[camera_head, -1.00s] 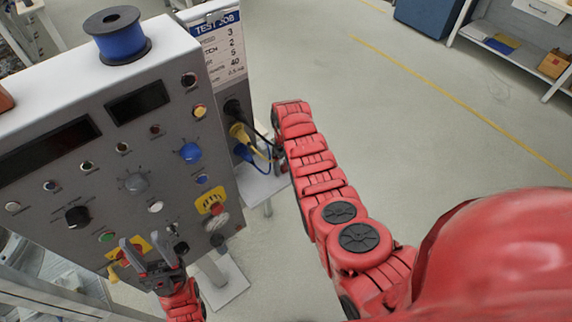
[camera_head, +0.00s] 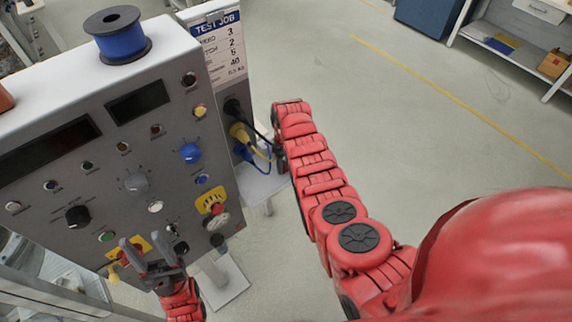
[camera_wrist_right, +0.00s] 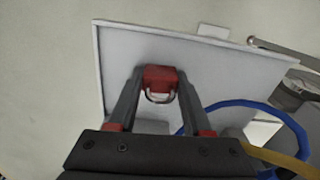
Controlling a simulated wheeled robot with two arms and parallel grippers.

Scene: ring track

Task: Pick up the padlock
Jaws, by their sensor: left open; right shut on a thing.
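The padlock (camera_wrist_right: 159,78) is small and red with a silver shackle. It shows in the right wrist view over a pale shelf (camera_wrist_right: 112,62) with a raised rim. My right gripper (camera_wrist_right: 158,74) is shut on its red body, one finger on each side, with the shackle toward the palm. Whether the padlock touches the shelf, I cannot tell. In the head view the padlock is hidden behind my right arm. My left gripper (camera_head: 146,246) is open and empty in front of the grey panel's lower part.
The grey test machine (camera_head: 130,185) has knobs, buttons and a blue spool (camera_head: 118,36) on top. Blue and yellow cables (camera_head: 243,134) hang on its side; a blue cable (camera_wrist_right: 245,104) loops close to my right gripper. Open floor (camera_head: 430,150) lies to the right.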

